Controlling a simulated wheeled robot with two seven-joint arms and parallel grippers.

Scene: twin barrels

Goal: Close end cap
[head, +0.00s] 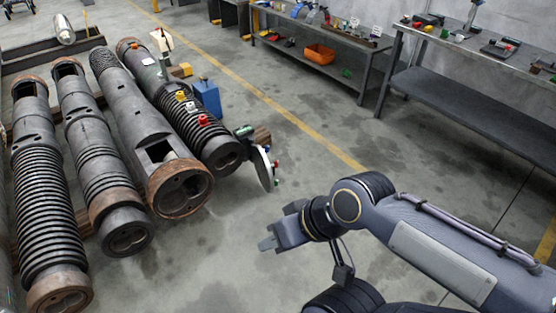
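My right gripper (267,244) is in front of and below the cap, over bare floor, pointing left, and touches nothing. Its fingers show from the side, so I cannot tell whether they are open or shut. My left gripper is out of view.
Several dark ribbed barrels (50,205) lie side by side at the left. A blue can (207,98) stands beside the rightmost barrel. Workbenches (440,95) line the back, one with an orange bin (319,54) on its shelf. The floor (300,150) between is clear.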

